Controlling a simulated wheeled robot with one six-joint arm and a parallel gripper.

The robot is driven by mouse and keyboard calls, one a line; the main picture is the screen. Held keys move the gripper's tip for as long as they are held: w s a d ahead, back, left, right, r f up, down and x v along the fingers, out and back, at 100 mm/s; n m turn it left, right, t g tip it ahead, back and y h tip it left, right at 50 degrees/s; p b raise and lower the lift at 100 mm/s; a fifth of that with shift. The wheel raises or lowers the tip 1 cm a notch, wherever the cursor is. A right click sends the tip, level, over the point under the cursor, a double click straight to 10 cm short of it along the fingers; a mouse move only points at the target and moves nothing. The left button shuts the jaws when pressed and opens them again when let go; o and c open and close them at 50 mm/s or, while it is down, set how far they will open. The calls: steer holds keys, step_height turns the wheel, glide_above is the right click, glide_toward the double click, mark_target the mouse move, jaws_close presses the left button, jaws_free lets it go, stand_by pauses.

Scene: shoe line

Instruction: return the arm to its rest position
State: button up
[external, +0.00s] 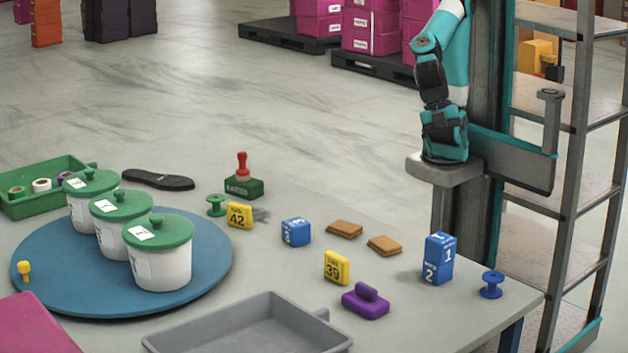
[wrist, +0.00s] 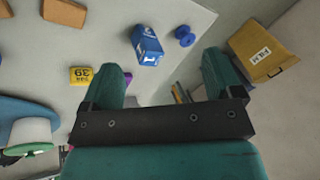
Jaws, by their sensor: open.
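My gripper (wrist: 160,75) shows in the wrist view with its two teal fingers spread wide apart. Nothing is held between them. The view looks down on the table (wrist: 105,30) from above, and the gripper is clear of the things on it. In the external view my teal and black arm (external: 432,80) stands on its mount at the right, behind the table, and rises to the top edge. The gripper itself is outside that view.
Blue blocks (external: 439,258), a blue spool (external: 491,285), a yellow block (external: 337,267) and a purple stamp (external: 365,301) stand near the table's right side. Lidded white pots (external: 162,268) stand on a blue disc (external: 70,295). A shelf rack (external: 585,150) stands at the right.

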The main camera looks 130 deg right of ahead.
steer(key=shift+s+d, duration=0.15)
steer(key=shift+s, duration=0.1)
step_height(320, 180, up, 22)
steer(key=p, duration=2.1)
steer(key=shift+p, duration=0.4)
steer(key=shift+f, duration=0.1)
